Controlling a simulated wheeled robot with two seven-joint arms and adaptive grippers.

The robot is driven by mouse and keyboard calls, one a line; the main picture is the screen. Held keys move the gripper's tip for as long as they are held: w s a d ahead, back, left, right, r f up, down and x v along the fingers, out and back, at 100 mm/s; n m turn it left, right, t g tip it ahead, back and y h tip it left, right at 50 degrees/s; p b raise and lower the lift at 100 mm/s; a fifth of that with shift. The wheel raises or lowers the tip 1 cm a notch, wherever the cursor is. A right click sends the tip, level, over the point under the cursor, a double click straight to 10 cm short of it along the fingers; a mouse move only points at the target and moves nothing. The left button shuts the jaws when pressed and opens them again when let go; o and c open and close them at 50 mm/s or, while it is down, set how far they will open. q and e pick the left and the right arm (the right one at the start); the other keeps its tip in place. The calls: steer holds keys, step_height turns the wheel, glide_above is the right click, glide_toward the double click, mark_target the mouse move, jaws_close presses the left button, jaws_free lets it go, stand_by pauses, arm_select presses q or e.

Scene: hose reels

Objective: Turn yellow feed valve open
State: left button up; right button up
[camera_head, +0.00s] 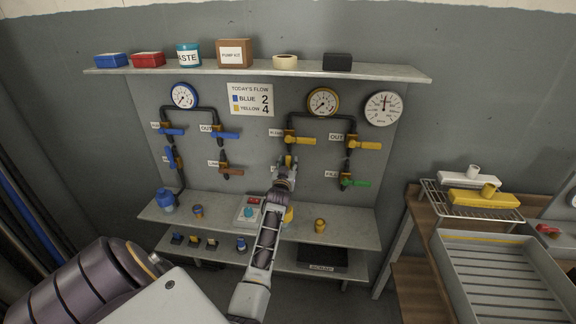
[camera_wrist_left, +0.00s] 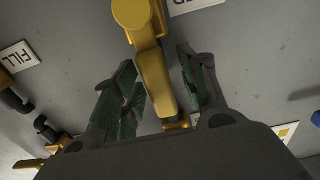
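The yellow feed valve (camera_head: 289,160) is on the wall panel below the upper left yellow-handled valve (camera_head: 300,140). My left gripper (camera_head: 288,170) is right at it and hides part of it. In the left wrist view, the valve's yellow handle (camera_wrist_left: 152,78) runs between the two green-padded fingers of my left gripper (camera_wrist_left: 160,80). The fingers are apart, with a visible gap on the right side of the handle. I cannot tell whether the left finger touches it. My right gripper is not in view.
Another yellow-handled valve (camera_head: 366,145) and a green-handled valve (camera_head: 357,183) are to the right on the panel. Blue-handled valves (camera_head: 172,132) are at left. A shelf (camera_head: 330,229) with small fittings juts out below. A grey tray (camera_head: 510,280) stands at right.

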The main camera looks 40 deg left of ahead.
arm_select(q)
steer(key=v, duration=0.7)
steer(key=shift+s, duration=0.2)
stand_by(0.5)
steer(key=shift+d, duration=0.15)
stand_by(0.5)
